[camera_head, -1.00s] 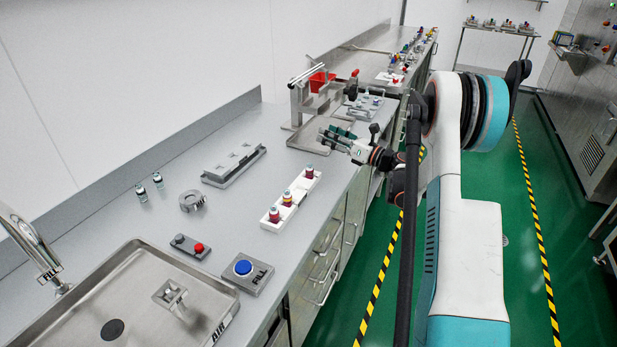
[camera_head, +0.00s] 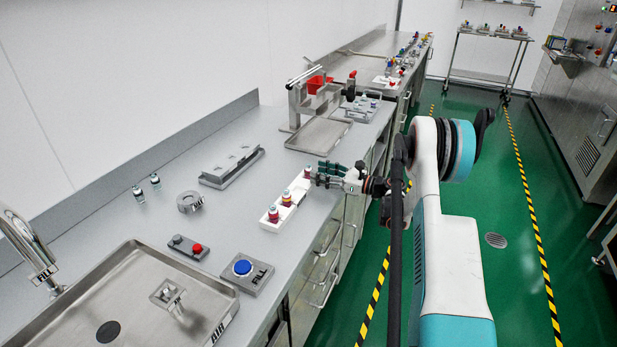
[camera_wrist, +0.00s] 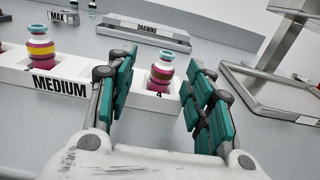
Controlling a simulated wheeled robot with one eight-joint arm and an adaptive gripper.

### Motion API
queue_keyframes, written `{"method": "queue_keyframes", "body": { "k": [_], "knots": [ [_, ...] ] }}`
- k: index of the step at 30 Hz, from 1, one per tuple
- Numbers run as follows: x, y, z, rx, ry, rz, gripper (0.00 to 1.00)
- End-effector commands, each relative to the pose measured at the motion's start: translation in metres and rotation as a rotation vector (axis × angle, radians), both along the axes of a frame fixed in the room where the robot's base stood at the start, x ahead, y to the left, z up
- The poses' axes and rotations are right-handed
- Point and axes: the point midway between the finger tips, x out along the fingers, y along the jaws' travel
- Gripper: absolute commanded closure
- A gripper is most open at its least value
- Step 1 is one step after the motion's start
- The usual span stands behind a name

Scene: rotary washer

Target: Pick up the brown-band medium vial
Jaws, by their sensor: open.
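The white rack labelled MEDIUM (camera_wrist: 72,84) holds small vials with magenta-red contents; in the head view the rack (camera_head: 268,226) runs along the counter's front edge. My gripper (camera_head: 318,175) is beside that end. In the wrist view my open gripper (camera_wrist: 158,88) has green-padded fingers on either side of this vial, apart from it. A vial with a yellow band (camera_wrist: 41,47) stands further left.
Another vial (camera_head: 273,214) stands at the rack's near end. A DRAINING rack (camera_wrist: 145,34) lies behind, and a metal tray (camera_head: 320,142) lies beyond. Two small vials (camera_head: 139,194) stand at the back left. A blue button (camera_head: 243,267) and a sink (camera_head: 140,290) are nearer.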

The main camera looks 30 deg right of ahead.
Motion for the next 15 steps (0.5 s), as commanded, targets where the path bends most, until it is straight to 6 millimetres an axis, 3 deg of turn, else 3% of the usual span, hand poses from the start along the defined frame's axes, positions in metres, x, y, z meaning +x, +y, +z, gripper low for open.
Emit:
{"method": "queue_keyframes", "body": {
  "k": [5, 15],
  "knots": [
    [0.007, 0.005, -0.001, 0.000, 0.000, 0.000, 0.52],
    [0.044, 0.027, -0.002, 0.001, 0.001, 0.001, 0.52]
  ]
}}
